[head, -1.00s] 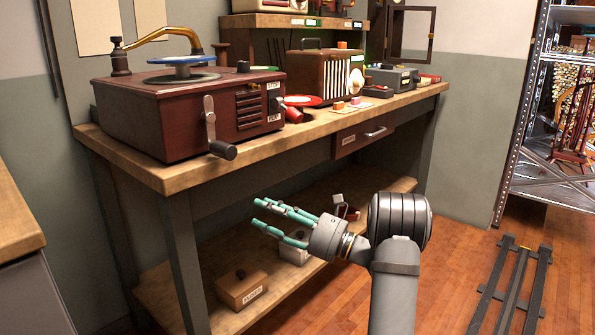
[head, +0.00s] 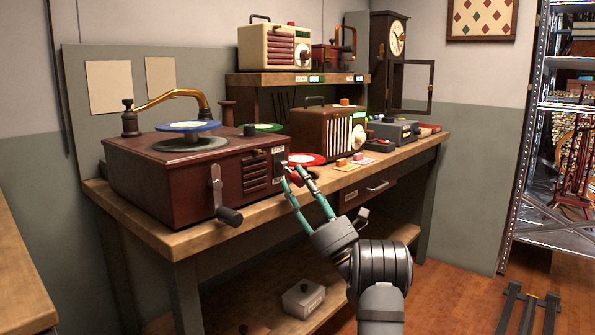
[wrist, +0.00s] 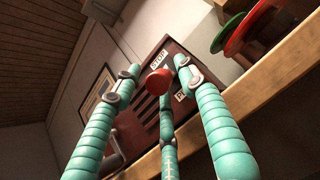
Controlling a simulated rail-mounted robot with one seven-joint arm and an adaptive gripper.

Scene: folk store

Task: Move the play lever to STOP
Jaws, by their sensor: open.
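The dark red record player (head: 140,195) stands on the left of the wooden bench. A STOP label (wrist: 160,57) and, below it, a partly covered label starting with P (wrist: 179,96) show on its face in the wrist view. A red round knob (wrist: 157,83), apparently the play lever's end, sits between my fingertips in that view; its shaft is mostly hidden. My gripper (head: 292,171) is open, with teal fingers reaching up to the player's right front. The fingers surround the knob in the picture; I cannot tell whether any touches it. In the head view they hide the lever.
A crank handle (head: 229,215) juts from the player's front, left of my gripper. Red (head: 306,159) and green (head: 262,128) discs lie right of the player. A brown radio (head: 328,132) stands farther along. The bench edge (wrist: 235,105) runs close beside my fingers.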

